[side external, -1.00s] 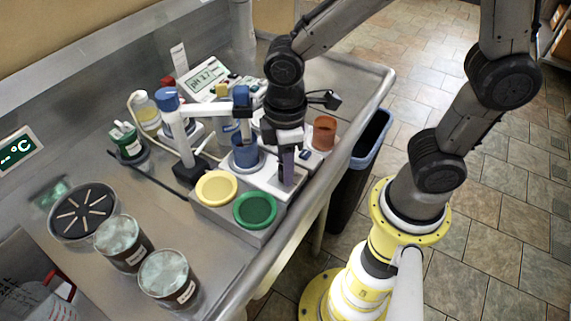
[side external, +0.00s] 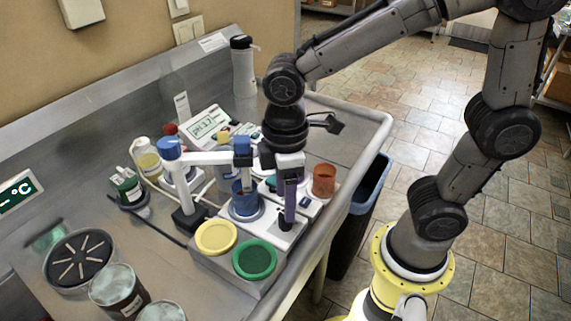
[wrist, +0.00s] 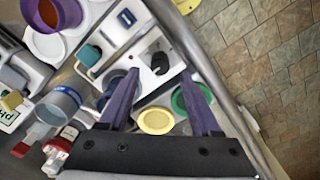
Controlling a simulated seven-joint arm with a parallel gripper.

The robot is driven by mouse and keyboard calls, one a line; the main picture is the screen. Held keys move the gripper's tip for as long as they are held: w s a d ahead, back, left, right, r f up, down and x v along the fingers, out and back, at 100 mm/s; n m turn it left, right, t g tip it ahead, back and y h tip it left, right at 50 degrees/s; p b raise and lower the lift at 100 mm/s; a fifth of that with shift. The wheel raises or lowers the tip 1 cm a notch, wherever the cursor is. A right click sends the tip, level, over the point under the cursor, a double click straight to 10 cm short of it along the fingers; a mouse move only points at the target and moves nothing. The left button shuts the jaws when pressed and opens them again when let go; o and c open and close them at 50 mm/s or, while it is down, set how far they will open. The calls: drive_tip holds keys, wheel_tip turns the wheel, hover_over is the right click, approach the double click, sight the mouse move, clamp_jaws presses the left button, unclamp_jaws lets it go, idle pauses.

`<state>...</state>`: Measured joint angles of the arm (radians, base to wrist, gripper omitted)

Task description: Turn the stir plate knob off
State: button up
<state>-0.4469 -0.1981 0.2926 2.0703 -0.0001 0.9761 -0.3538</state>
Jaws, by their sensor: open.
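The stir plate (side external: 265,233) is a white box near the table's front edge, with a blue vessel (side external: 244,205) on it. Its black knob (side external: 284,225) is on the plate's front part, and also shows in the wrist view (wrist: 159,63). My gripper (side external: 290,212) points down just above the knob. In the wrist view, its purple fingers (wrist: 159,73) are spread apart, with the knob between and slightly beyond the tips. Nothing is held. I cannot tell the knob's setting.
Yellow (side external: 216,237) and green (side external: 254,259) round lids lie beside the stir plate. An orange cup (side external: 324,180) stands on its other side. A blue-and-white stand arm (side external: 205,157) reaches close to my gripper. Dark jars (side external: 118,291) are at the near left.

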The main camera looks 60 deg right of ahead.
wheel_tip(320, 180, up, 9)
drive_tip(key=shift+f, duration=0.2)
idle(0.3)
drive_tip(key=s+d+f+m+t, duration=0.1)
drive_tip(key=s+d+m+t, duration=0.4)
drive_tip(key=s+d+m, duration=0.2)
drive_tip(key=d+m, duration=0.2)
drive_tip(key=d, duration=0.2)
drive_tip(key=shift+s+d+f+t, duration=0.25)
drive_tip(key=shift+s+f+t, duration=0.05)
drive_tip(key=shift+f, duration=0.1)
